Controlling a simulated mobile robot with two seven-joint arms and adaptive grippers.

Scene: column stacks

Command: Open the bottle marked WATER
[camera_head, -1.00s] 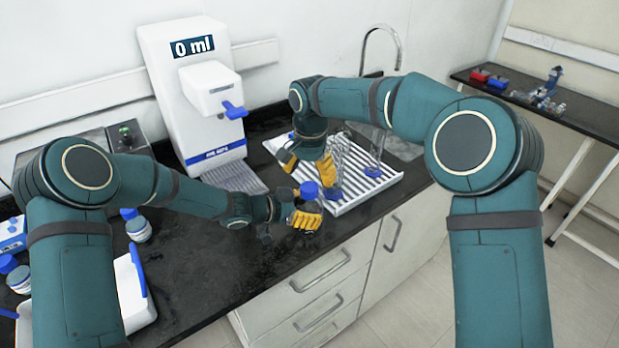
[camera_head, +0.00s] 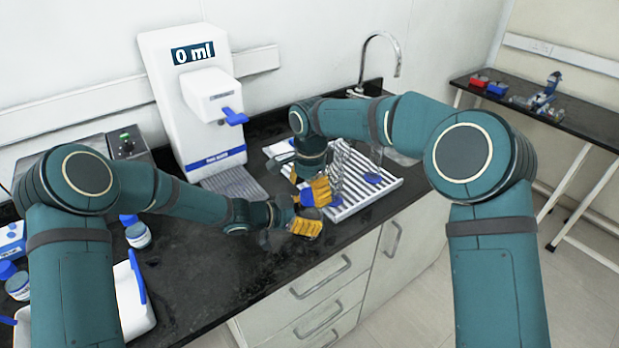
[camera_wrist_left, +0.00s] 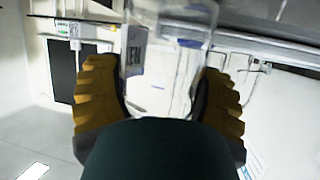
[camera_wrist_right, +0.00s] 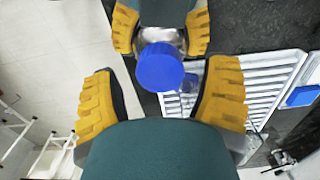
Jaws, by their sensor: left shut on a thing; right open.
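A clear bottle (camera_wrist_left: 165,70) with a label stands between my left gripper's fingers; the label's word cannot be read. Its blue cap (camera_wrist_right: 160,66) is on it, seen from above in the right wrist view, and the cap also shows in the head view (camera_head: 307,198). My left gripper (camera_head: 306,225) is shut on the bottle, above the counter's front edge. My right gripper (camera_head: 312,190) is open and empty, close to the cap. In the right wrist view its fingers lie on either side, apart from the cap. The bottle's body is mostly hidden in the head view.
A white ribbed drying rack (camera_head: 388,184) with glassware (camera_head: 345,165) lies just behind and right of the grippers. A dispenser (camera_head: 205,130) reading 0 ml stands at the back. Another blue-capped bottle (camera_head: 138,236) stands left. The counter's middle (camera_head: 205,270) is clear.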

